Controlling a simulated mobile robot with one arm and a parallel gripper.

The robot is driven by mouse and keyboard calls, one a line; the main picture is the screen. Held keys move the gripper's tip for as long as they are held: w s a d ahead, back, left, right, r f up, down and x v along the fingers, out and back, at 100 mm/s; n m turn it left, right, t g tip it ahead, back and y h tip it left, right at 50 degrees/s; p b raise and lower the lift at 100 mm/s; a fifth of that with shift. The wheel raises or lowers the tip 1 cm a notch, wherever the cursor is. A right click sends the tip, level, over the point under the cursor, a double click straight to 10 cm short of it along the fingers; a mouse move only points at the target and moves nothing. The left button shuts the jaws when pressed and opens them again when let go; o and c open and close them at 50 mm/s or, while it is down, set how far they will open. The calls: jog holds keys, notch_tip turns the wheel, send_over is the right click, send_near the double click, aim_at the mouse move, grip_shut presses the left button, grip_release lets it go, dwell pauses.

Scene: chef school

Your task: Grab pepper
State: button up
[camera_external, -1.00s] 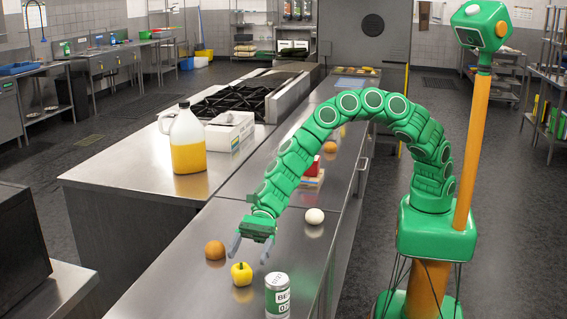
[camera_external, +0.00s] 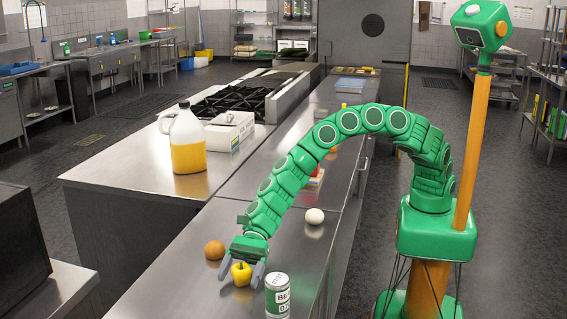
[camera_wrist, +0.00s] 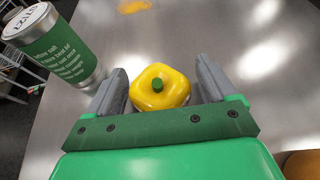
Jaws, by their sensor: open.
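The yellow pepper (camera_external: 241,274) with a green stem sits upright on the steel counter. My gripper (camera_external: 241,279) is low over the counter with its two grey fingers on either side of the pepper. In the wrist view the pepper (camera_wrist: 160,88) lies between the open fingers (camera_wrist: 160,84), with a visible gap on each side. The fingers do not appear to press on it.
A green and white can (camera_external: 277,296) stands close to the right of the pepper; it also shows in the wrist view (camera_wrist: 66,48). A brown onion-like round item (camera_external: 214,250) lies to the left. A white egg-like item (camera_external: 314,216) lies farther back. A jug (camera_external: 187,143) stands on the other counter.

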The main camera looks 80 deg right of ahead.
aim_at(240, 270)
jog(key=shift+a+f, duration=0.2)
jog(key=shift+a, duration=0.15)
jog(key=c, duration=1.1)
jog(key=shift+r, duration=0.15)
notch_tip(240, 270, up, 3)
jog(key=shift+s+d+r, duration=0.1)
jog(key=shift+r, duration=0.1)
jog(key=shift+s+d+r, duration=1.45)
jog(key=shift+d+r, duration=0.1)
jog(key=shift+d, duration=0.25)
jog(key=shift+s+d+r, duration=1.45)
jog(key=shift+d+r, duration=0.15)
jog(key=shift+d, duration=0.15)
jog(key=shift+s+d+r, duration=1.45)
jog(key=shift+d+r, duration=0.1)
jog(key=shift+d, duration=0.25)
